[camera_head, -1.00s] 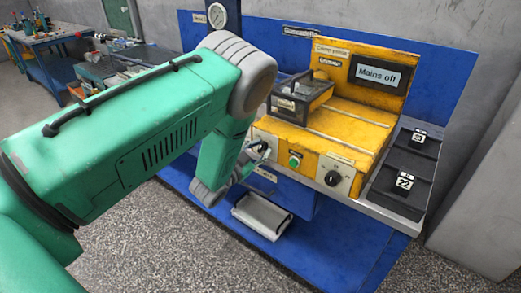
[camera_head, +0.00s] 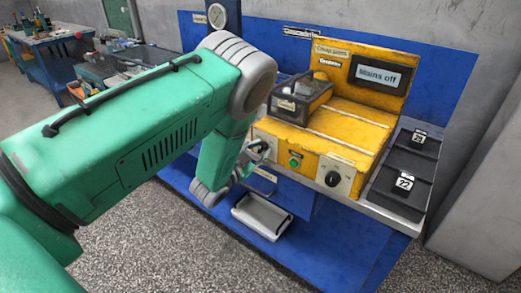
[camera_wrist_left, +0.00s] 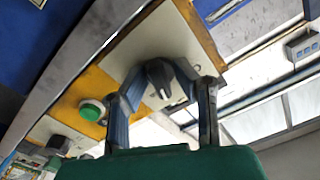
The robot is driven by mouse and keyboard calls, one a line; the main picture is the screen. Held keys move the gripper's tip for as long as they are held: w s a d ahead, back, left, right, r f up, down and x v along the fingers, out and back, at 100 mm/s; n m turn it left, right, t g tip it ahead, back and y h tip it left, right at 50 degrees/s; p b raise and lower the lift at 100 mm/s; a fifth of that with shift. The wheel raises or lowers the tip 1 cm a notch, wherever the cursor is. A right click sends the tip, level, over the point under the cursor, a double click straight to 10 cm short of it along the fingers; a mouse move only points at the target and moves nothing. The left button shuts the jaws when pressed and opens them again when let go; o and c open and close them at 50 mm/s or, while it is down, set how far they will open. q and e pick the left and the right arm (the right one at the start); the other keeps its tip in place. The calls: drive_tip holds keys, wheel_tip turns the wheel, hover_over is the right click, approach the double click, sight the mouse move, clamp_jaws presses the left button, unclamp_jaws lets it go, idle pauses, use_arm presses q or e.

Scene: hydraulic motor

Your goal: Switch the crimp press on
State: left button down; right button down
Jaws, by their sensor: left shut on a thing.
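The yellow crimp press (camera_head: 345,118) stands on the bench with a dark display (camera_head: 382,75) that reads "Mains off". Its front has a green button (camera_head: 295,162) and a black rotary knob (camera_head: 333,178) on a pale plate at the right. My left gripper (camera_head: 261,149) is at the front's left end, left of the green button. In the left wrist view, the fingers of my left gripper (camera_wrist_left: 163,88) are shut on another black rotary knob (camera_wrist_left: 160,76) on a pale plate. The green button (camera_wrist_left: 92,110) shows beside them. My right gripper is not in view.
A black-framed box (camera_head: 300,98) sits on the press's left top. Black numbered blocks (camera_head: 405,180) stand to its right. A white tray (camera_head: 262,216) lies on the blue base below. A gauge (camera_head: 226,17) stands behind my left arm.

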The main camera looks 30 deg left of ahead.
use_arm(q)
drive_tip(key=shift+d+f, duration=0.1)
drive_tip(key=shift+f, duration=0.05)
drive_tip(key=c, duration=1.6)
unclamp_jaws()
drive_tip(key=shift+s, duration=0.1)
drive_tip(key=s, duration=0.7)
drive_tip(key=s+a, duration=0.1)
drive_tip(key=s, duration=0.3)
drive_tip(key=shift+s, duration=0.35)
